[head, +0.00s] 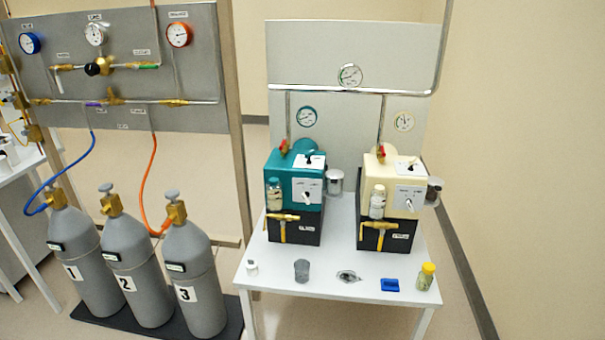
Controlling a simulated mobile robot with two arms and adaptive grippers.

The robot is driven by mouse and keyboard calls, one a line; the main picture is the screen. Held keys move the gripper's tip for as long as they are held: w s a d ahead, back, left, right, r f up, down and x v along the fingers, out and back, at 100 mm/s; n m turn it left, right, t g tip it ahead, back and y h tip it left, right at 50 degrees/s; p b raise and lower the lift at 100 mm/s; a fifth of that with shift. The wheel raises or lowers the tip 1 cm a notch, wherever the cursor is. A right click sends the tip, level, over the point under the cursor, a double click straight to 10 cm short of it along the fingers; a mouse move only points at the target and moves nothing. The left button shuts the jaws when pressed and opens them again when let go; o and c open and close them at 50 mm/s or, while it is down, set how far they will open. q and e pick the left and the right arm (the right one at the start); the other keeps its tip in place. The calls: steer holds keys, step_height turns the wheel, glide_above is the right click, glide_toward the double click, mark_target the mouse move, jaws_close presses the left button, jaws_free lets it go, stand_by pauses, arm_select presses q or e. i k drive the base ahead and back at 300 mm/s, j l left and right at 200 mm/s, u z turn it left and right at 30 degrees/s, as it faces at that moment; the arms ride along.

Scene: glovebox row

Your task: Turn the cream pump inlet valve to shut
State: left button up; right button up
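The cream pump (377,172) stands on the right half of the white table, on a black base (400,238). A small valve with a red handle (381,153) sits at its upper left, below a metal pipe that comes down from above. The handle is small, and I cannot tell for sure how it is turned. A yellow lever valve (380,226) is on the front of the black base, its lever hanging down. A white switch panel (408,198) is on the pump's front. Neither of my grippers is in view.
A teal pump (284,168) with a similar red handle stands left of the cream one. Small jars, a blue item (390,285) and a yellow-capped bottle (426,277) line the table's front edge (330,295). Grey cylinders (190,275) stand left. Floor right of the table is clear.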

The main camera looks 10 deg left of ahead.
mark_target(381, 145)
steer(key=i+l, duration=0.2)
steer(key=i, duration=0.25)
steer(key=i+l, duration=0.15)
steer(key=i, duration=0.3)
steer(key=i+l, duration=0.2)
steer(key=i, duration=0.2)
steer(key=i+l, duration=0.15)
steer(key=i, duration=0.3)
